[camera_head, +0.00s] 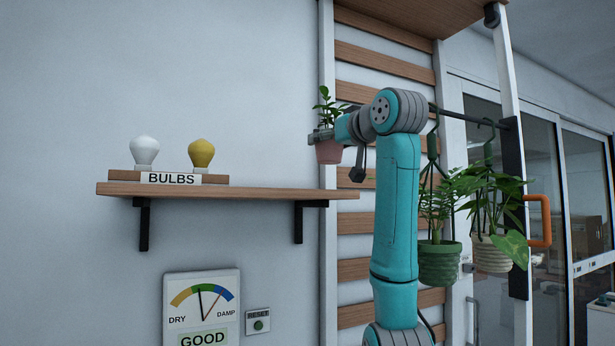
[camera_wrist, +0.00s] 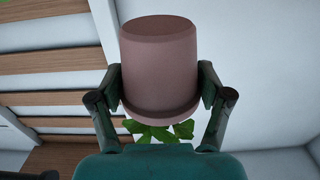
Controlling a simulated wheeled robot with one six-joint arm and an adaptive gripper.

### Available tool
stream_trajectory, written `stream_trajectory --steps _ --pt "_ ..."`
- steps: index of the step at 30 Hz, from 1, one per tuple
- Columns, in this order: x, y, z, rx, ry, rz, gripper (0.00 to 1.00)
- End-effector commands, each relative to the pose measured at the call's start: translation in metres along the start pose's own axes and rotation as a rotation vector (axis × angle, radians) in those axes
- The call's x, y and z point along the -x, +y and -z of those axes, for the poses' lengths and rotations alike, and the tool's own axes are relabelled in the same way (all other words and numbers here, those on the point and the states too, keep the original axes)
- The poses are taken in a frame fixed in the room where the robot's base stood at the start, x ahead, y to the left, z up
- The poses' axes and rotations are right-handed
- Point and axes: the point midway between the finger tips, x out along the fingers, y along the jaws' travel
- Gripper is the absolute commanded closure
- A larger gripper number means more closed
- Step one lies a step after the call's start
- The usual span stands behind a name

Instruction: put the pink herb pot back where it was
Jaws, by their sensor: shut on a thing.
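The pink herb pot (camera_head: 329,151) with a leafy green plant is held upright by my gripper (camera_head: 321,136) in the head view. It is just above the right end of the wooden shelf (camera_head: 250,190), in front of the slatted panel. In the wrist view the pink pot (camera_wrist: 160,65) sits between both fingers of my gripper (camera_wrist: 165,88), which touch its sides. Some green leaves show below its rim there. Whether the pot's base touches the shelf is hard to tell, but a gap seems to show.
A white bulb (camera_head: 145,150) and a yellow bulb (camera_head: 201,154) stand on the BULBS block (camera_head: 125,176) on the shelf's left. The shelf's right part is bare. A green hanging pot (camera_head: 440,263) and a cream one (camera_head: 491,254) hang right of my arm. A dial sign (camera_head: 201,305) is below.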

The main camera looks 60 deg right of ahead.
Motion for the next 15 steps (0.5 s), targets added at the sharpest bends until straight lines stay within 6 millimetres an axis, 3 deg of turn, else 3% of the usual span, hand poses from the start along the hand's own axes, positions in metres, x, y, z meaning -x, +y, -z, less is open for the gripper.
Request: stream_trajectory --steps 7,15 --pt "-0.049 -0.001 -0.026 0.0 -0.002 0.001 0.67" --pt "-0.071 0.0 -0.036 0.0 0.001 0.0 0.67"
